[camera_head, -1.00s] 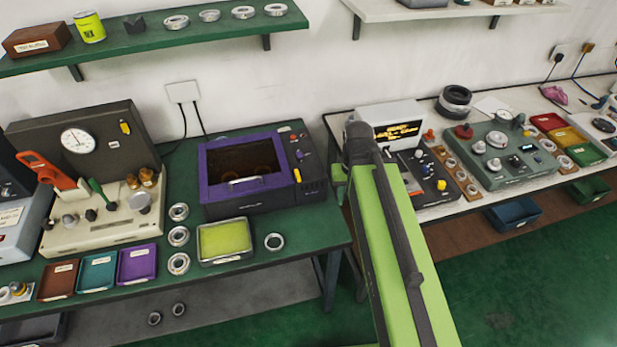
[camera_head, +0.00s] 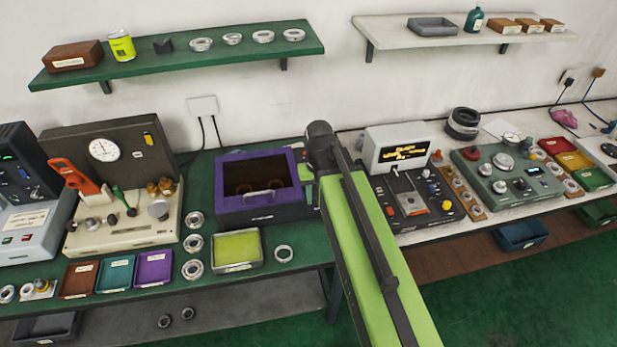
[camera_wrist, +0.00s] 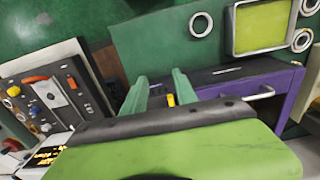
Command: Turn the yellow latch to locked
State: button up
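The yellow latch (camera_wrist: 171,100) shows as a small upright yellow piece in the wrist view, on the dark panel beside the purple-framed oven (camera_wrist: 262,92). My gripper (camera_wrist: 160,78) is open, its two green fingers apart, with the latch seen between them, nearer the right finger. I cannot tell whether a finger touches it. My own arm hides the latch's lower part. In the head view the oven (camera_head: 262,210) stands on the green bench, and my arm covers its right-hand control panel and the latch.
A gauge case (camera_head: 120,165) with a small yellow piece stands left of the oven. A yellow-green tray (camera_head: 237,248) and several rings lie in front. A device with a lit display (camera_head: 405,152) and a black control box (camera_head: 415,205) stand right of my arm.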

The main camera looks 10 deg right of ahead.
jog(key=w+r+p, duration=0.8)
jog(key=w+r, duration=0.2)
jog(key=r, duration=0.1)
jog(key=f+b, duration=0.5)
jog(key=b, duration=0.1)
jog(key=f+b, duration=1.2)
jog(key=shift+w+a+f, duration=0.15)
jog(key=shift+a+f, duration=0.1)
jog(key=shift+a, duration=0.1)
jog(key=shift+r, duration=0.1)
grip_shut()
